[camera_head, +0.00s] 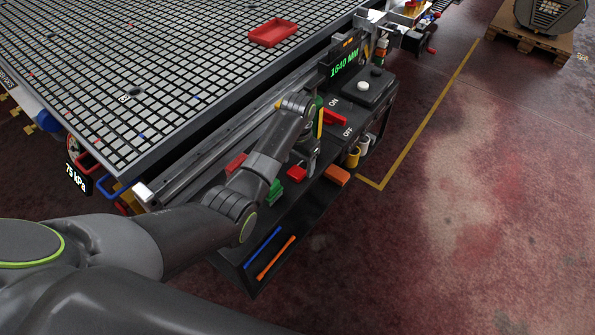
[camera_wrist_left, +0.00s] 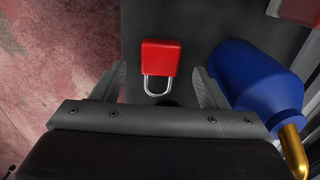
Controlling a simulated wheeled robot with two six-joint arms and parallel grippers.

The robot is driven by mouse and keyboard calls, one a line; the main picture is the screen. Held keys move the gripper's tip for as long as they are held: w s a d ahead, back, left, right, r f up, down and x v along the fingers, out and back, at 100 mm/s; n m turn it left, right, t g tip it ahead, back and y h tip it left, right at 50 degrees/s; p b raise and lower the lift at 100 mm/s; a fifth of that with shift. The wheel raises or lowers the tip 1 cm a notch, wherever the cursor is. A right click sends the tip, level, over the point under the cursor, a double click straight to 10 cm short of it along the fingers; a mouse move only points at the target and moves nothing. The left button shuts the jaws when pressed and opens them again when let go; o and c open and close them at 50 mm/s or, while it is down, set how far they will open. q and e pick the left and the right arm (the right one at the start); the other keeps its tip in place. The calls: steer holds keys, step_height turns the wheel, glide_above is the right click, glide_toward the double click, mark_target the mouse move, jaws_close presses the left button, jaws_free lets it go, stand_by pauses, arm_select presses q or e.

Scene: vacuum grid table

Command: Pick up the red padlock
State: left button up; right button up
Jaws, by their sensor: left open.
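The red padlock (camera_wrist_left: 160,57) lies on a dark shelf surface in the left wrist view, its silver shackle towards my gripper. My left gripper (camera_wrist_left: 159,76) is open, with one finger on each side of the shackle and clear gaps to both. The padlock's red body is just beyond the fingertips. In the head view, a small red block that looks like the padlock (camera_head: 297,174) sits on the dark shelf just below my left gripper (camera_head: 304,166). My right gripper is not in view.
A blue rounded object with a brass end (camera_wrist_left: 262,85) lies close to the right finger. On the shelf (camera_head: 312,197) are a green item (camera_head: 274,192), an orange block (camera_head: 337,175) and blue and orange rods. The grid table (camera_head: 190,75) rises beside the shelf.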

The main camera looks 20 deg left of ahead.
arm_select(q)
steer(key=shift+f, duration=1.25)
steer(key=c, duration=1.1)
steer(key=shift+c, duration=0.3)
steer(key=shift+r, duration=0.2)
